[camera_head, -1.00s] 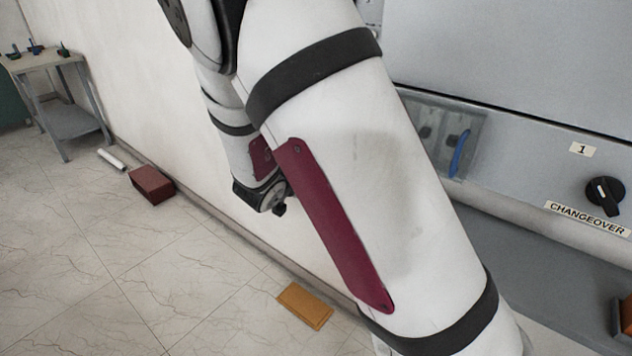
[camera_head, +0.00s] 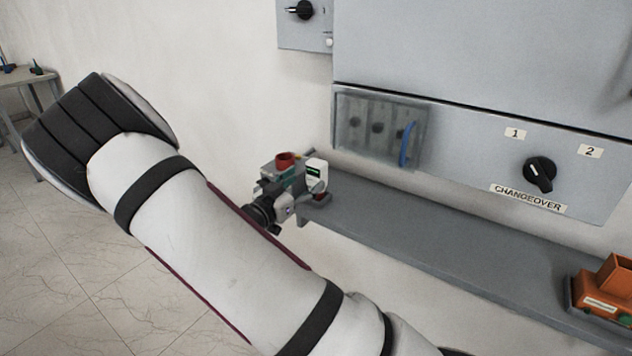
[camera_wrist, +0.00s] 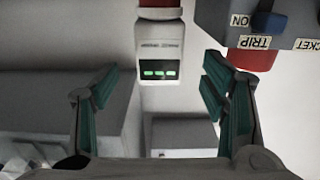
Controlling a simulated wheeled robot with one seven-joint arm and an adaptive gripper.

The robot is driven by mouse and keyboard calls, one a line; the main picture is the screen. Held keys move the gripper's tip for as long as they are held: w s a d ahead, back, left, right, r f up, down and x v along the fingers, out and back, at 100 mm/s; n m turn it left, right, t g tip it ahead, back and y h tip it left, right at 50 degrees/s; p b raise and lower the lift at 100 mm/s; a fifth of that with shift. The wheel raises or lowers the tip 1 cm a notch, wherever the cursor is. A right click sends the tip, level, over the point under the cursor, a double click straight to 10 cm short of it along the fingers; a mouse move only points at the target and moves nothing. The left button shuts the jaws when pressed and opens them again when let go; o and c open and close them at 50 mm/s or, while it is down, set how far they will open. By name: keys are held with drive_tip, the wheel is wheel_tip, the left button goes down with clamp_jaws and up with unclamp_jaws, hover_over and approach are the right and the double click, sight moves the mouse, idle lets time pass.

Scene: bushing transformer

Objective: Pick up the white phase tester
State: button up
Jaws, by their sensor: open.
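The white phase tester (camera_head: 316,174) stands on the left end of the grey shelf, with a small dark screen and a red part at its base. In the wrist view the tester (camera_wrist: 160,45) has a lit green display and appears between the two finger tips. My gripper (camera_wrist: 160,78) is open, with its green-padded fingers apart to the left and right of the tester's lower end in that view. No contact shows. In the head view my gripper (camera_head: 286,184) is small, just left of the tester and partly mixed with things behind it.
A grey box with a red button (camera_head: 285,160) is close beside the tester; its labelled face (camera_wrist: 258,30) is near the right finger in the wrist view. The grey shelf (camera_head: 420,230) runs right to an orange device (camera_head: 606,286). A changeover panel (camera_head: 480,160) is above.

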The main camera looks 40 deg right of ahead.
sight(313, 175)
drive_tip(key=shift+x, duration=3.1)
drive_tip(key=shift+f, duration=0.1)
drive_tip(key=shift+c, duration=0.3)
drive_tip(key=c, duration=1.3)
